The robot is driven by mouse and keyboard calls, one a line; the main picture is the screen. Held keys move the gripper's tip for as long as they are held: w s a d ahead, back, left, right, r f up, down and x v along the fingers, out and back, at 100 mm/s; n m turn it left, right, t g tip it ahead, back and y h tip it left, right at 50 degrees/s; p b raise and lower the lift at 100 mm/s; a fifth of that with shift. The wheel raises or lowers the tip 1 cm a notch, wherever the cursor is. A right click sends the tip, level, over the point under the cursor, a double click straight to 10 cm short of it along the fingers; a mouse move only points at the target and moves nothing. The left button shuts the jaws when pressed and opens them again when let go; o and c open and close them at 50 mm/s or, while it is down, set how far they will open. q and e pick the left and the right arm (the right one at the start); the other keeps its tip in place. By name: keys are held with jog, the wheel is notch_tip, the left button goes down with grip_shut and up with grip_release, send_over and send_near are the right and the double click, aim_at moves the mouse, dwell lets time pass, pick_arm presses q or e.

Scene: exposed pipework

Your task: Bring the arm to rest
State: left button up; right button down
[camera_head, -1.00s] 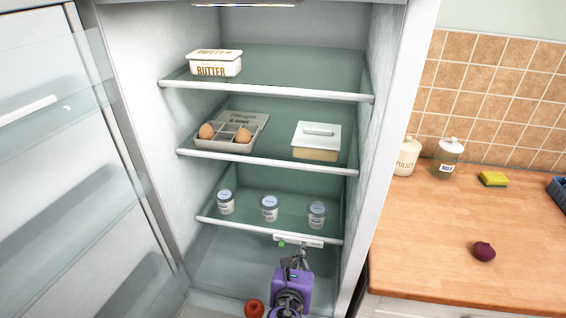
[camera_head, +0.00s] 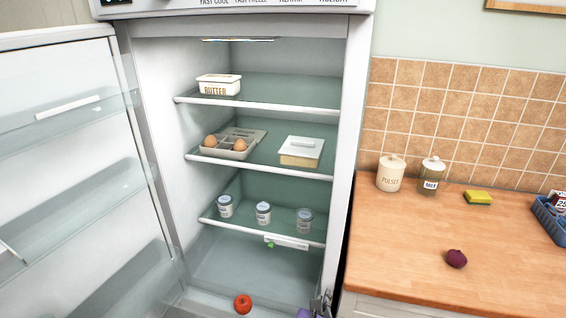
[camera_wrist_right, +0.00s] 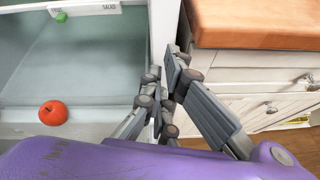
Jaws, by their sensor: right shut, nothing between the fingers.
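My right gripper (camera_head: 323,302) shows only in part at the bottom edge of the head view, by the fridge's right side. In the right wrist view its grey fingers (camera_wrist_right: 168,85) are together with nothing between them, in front of the gap between the open fridge and the wooden-topped cabinet. A red tomato-like item (camera_head: 243,304) lies at the bottom front of the fridge; it also shows left of the fingers in the wrist view (camera_wrist_right: 53,113), apart from them. My left gripper is not in view.
The open fridge holds a butter box (camera_head: 219,85), an egg tray (camera_head: 233,143), a lidded dish (camera_head: 301,151) and small jars (camera_head: 263,213). Its door (camera_head: 60,200) stands open at left. The counter (camera_head: 420,275) at right bears an onion (camera_head: 456,259), canisters and a yellow sponge (camera_head: 478,198).

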jog(key=s+d+f+m+g+y, duration=0.1)
jog(key=s+d+m+g, duration=0.3)
jog(key=s+m, duration=0.6)
jog(key=s+d+m+g+y, duration=0.1)
jog(key=s+d+m+g, duration=0.3)
jog(key=s+m, duration=0.65)
jog(key=s+d+f+m+g+y, duration=0.1)
jog(key=s+d+m+g, duration=0.1)
jog(key=s+d+m, duration=0.6)
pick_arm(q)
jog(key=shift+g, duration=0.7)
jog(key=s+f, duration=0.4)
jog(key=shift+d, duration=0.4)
pick_arm(e)
jog(key=w+a+f+t, duration=0.2)
jog(key=a+f+t, duration=0.1)
jog(key=f, duration=0.3)
jog(key=w+a+f+m+t+y, duration=0.1)
jog(key=w+a+f+t, duration=0.2)
jog(key=f, duration=0.3)
jog(key=shift+a+t, duration=0.4)
jog(key=shift+a, duration=0.1)
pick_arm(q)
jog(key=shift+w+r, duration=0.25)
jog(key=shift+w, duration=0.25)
pick_arm(e)
jog(key=shift+f, duration=0.1)
